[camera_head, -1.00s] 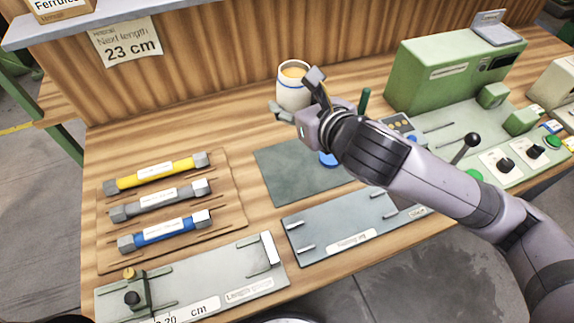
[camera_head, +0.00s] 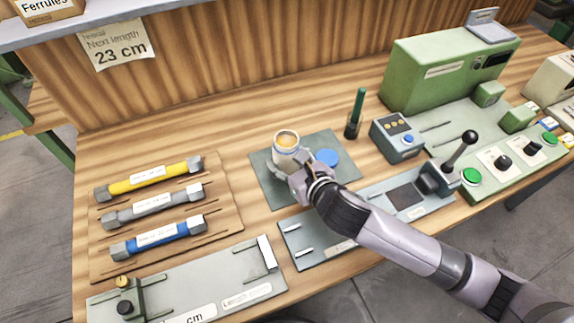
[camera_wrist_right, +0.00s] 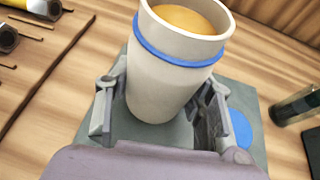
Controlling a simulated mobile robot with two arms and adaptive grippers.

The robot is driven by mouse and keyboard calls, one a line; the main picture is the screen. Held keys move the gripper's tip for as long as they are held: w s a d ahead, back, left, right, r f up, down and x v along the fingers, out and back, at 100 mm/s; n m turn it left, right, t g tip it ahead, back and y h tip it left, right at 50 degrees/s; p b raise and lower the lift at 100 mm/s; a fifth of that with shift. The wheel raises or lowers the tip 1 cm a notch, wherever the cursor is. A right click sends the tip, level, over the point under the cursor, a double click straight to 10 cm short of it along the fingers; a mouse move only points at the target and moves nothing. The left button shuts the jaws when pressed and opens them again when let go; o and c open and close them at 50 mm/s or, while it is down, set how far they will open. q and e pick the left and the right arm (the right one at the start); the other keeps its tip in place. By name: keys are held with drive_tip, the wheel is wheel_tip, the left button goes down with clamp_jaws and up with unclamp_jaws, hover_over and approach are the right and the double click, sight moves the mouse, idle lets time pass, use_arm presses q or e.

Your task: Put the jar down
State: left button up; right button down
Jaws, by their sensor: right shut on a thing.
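The jar (camera_head: 286,149) is white with a blue band and amber contents, and its top is open. It is upright over the left part of the grey-green mat (camera_head: 268,190). I cannot tell whether its base touches the mat. My right gripper (camera_head: 288,172) is shut on it from the near side. In the right wrist view the jar (camera_wrist_right: 176,70) stands between the two fingers of the gripper (camera_wrist_right: 160,112). A blue disc (camera_head: 327,158), perhaps a lid, lies on the mat right of the jar. My left gripper is not in view.
A green marker in a dark holder (camera_head: 352,128) and a grey box with buttons (camera_head: 397,138) stand right of the mat. Yellow, grey and blue tubes (camera_head: 152,207) lie in a rack at left. A grey plate (camera_head: 312,243) lies in front. The wood behind the mat is clear.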

drive_tip(key=shift+f, duration=1.1)
drive_tip(key=shift+f, duration=0.1)
drive_tip(key=c, duration=0.7)
unclamp_jaws()
drive_tip(key=shift+f, duration=0.15)
drive_tip(key=shift+c, duration=0.2)
drive_tip(key=shift+r, duration=0.25)
drive_tip(key=v, duration=1.2)
